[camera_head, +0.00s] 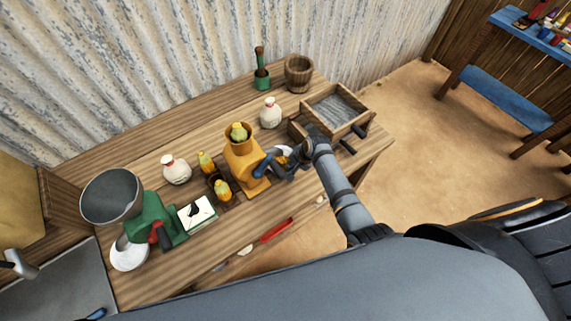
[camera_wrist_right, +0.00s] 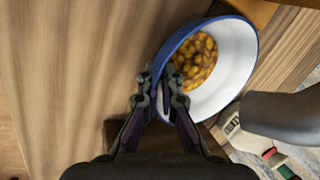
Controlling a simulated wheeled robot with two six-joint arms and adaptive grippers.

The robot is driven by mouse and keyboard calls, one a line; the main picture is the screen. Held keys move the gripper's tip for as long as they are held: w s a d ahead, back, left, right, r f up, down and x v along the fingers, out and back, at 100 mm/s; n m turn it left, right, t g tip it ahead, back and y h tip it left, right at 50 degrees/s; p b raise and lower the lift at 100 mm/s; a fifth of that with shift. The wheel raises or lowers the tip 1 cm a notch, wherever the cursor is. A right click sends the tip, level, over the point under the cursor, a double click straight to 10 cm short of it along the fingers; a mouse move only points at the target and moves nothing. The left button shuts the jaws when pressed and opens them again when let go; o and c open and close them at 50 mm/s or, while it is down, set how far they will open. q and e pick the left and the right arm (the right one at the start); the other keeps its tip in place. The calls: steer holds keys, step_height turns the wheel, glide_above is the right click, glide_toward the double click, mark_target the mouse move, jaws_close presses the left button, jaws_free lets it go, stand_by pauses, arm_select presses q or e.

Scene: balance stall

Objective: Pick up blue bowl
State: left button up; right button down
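The blue bowl (camera_wrist_right: 215,65) has a blue rim, a white inside and orange-yellow kernels in it. In the head view, only part of the bowl (camera_head: 284,153) shows, beside the orange mill (camera_head: 243,165), with my right gripper (camera_head: 290,168) at it. In the right wrist view, my right gripper (camera_wrist_right: 161,85) has its fingers close together, with the bowl's near rim between the tips. It looks shut on the rim. I cannot tell whether the bowl touches the table.
The wooden table (camera_head: 120,285) also holds a green mill (camera_head: 153,220), white sacks (camera_head: 270,113), corn cobs (camera_head: 222,189), a wooden tray (camera_head: 336,108) and a wooden bucket (camera_head: 298,73). The mill stands close to my right gripper. The table's front strip is mostly clear.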

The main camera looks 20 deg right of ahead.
steer(key=shift+w+r, duration=0.1)
steer(key=shift+r, duration=0.4)
step_height(320, 180, up, 2)
steer(key=shift+r+b, duration=0.25)
steer(key=shift+b, duration=0.2)
steer(key=s+d+b, duration=0.3)
steer(key=s+d, duration=0.9)
steer(key=s, duration=0.1)
steer(key=shift+s, duration=0.2)
